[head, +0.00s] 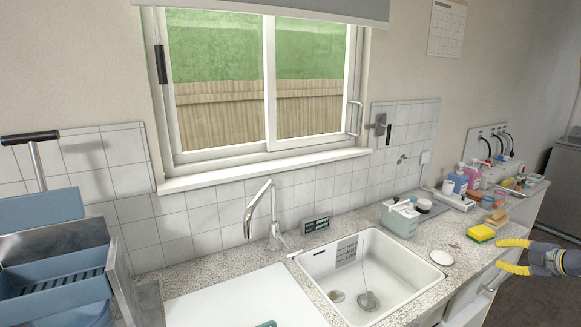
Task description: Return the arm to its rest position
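My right gripper (504,256) comes in from the right edge of the head view. Its two yellow fingers stand apart with nothing between them. It is to the right of the counter's front edge, beyond the yellow sponge, and appears clear of the counter and its items. My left gripper is not in view. No topload washer can be made out for certain.
The counter (460,250) holds a white sink (405,252), a faucet (262,210), a pale green-grey container (400,220), a yellow sponge (481,233) and several bottles. A blue rack (55,270) stands left. Dark floor (535,295) lies at lower right.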

